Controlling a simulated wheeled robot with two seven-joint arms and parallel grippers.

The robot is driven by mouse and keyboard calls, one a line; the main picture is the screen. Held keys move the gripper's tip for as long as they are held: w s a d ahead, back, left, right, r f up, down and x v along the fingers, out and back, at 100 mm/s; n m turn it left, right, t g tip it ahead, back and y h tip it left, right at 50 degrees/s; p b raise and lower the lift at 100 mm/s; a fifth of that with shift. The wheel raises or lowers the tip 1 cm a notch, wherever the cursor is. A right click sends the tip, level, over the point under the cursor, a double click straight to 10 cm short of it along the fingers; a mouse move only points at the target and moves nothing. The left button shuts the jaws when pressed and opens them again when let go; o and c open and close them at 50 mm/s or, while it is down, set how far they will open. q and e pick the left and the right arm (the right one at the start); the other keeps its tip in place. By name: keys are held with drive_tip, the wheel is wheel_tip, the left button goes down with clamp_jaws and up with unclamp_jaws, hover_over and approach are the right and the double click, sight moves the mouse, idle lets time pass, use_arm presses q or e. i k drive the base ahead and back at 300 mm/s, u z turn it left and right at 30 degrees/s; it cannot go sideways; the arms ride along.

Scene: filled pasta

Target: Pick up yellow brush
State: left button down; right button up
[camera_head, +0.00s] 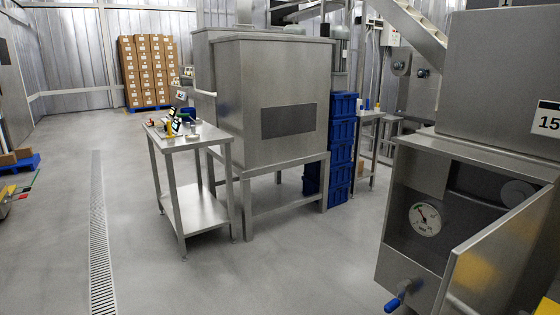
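I cannot make out a yellow brush for certain. A small red and yellow item (152,122) lies at the left end of a steel table (205,140), too small to identify. Beside it on the table are a black and white upright item (174,123) and a blue item (188,114). The table is some way ahead of me, left of centre. Neither of my grippers is in view.
A large steel machine (268,95) stands behind the table, with blue crates (342,135) beside it. A steel cabinet with a gauge (425,219) and open door fills the right. Grey floor (155,280) is free ahead, with a drain grate (99,250).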

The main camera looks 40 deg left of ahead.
sight(170, 138)
drive_tip(key=u, duration=2.15)
drive_tip(key=i, duration=4.35)
drive_tip(key=z, duration=0.25)
